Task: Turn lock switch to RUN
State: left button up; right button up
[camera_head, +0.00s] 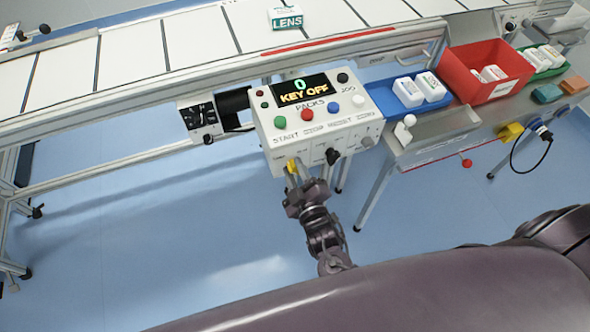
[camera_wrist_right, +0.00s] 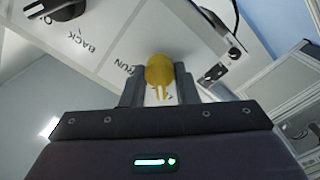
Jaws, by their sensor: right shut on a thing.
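The control box (camera_head: 318,118) stands at the front of the conveyor, and its screen (camera_head: 303,89) reads "0 KEY OFF". A yellow lock switch (camera_head: 291,166) is on its front face, at the lower left. My right gripper (camera_head: 297,178) reaches up to it from below. In the right wrist view, the gripper's fingers (camera_wrist_right: 160,88) are shut on the yellow lock switch (camera_wrist_right: 159,69), one on each side. The word RUN (camera_wrist_right: 124,66) is printed just left of it; part of the lettering around it is hidden. My left gripper is not in view.
A black knob (camera_head: 332,156) is right of the lock switch on the same face. Several coloured buttons sit on top of the box. A side table (camera_head: 440,135) with a red bin (camera_head: 484,73) stands to the right. The blue floor (camera_head: 180,240) at left is clear.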

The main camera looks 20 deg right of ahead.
jog(key=shift+m, duration=0.3)
jog(key=m, duration=0.3)
jog(key=shift+m+p, duration=0.4)
jog(key=m, duration=0.4)
jog(key=shift+d+p, duration=0.1)
jog(key=shift+p, duration=0.2)
jog(key=m, duration=0.5)
jog(key=shift+d+p, duration=0.1)
jog(key=shift+p, duration=0.2)
jog(key=shift+m+p, duration=0.35)
jog(key=shift+m, duration=1.95)
jog(key=o, duration=1)
jog(key=shift+c, duration=0.2)
